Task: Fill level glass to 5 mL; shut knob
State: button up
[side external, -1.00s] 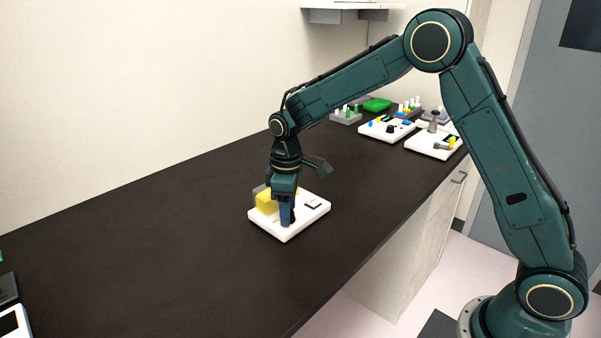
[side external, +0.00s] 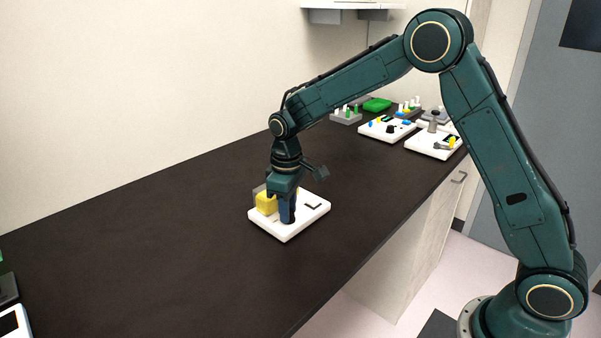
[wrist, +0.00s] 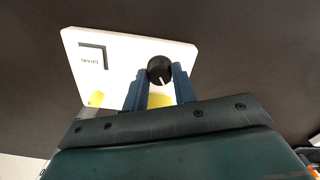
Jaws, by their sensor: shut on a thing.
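The white cell processor board (side external: 284,234) lies on the dark bench, with a yellow block (side external: 266,203) at its left. My gripper (side external: 287,218) points down over the board's front part. In the wrist view its two blue fingers (wrist: 160,84) are shut on the round black knob (wrist: 159,67), one on each side. A white line on the knob's top shows. A small panel with a dark frame (wrist: 93,58) sits on the board, its marking too small to read. No level glass can be made out; the gripper hides part of the board.
Other white boards with knobs and levers (side external: 387,128) (side external: 433,146) stand at the far right of the bench, near a green tray (side external: 377,104) and grey racks (side external: 346,116). A white-edged device (side external: 14,322) is at the near left. The bench around the board is clear.

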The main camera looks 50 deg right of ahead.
jog(key=o, duration=1)
jog(key=shift+r, duration=0.15)
notch_tip(320, 180, up, 14)
jog(key=shift+f, duration=0.2)
jog(key=shift+s, duration=0.1)
dwell(0.4)
